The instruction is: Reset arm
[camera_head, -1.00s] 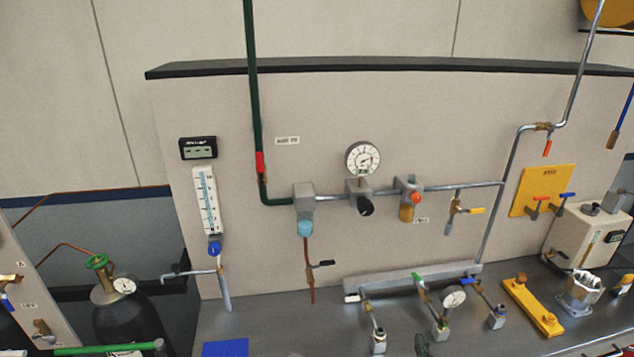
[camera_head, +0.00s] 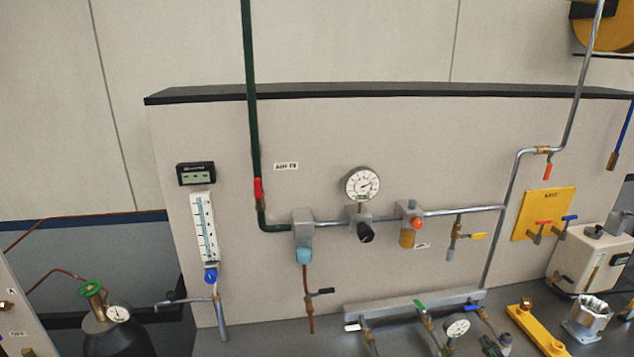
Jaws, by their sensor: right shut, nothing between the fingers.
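My left gripper is not in view.
A panel (camera_head: 330,130) carries a dial gauge (camera_head: 362,183), a flow meter (camera_head: 204,228), pipes and valves. A small gauge (camera_head: 457,326), a machined housing (camera_head: 588,316) and a white box (camera_head: 585,250) are on the bench. A dark cylinder (camera_head: 118,340) stands at lower left.

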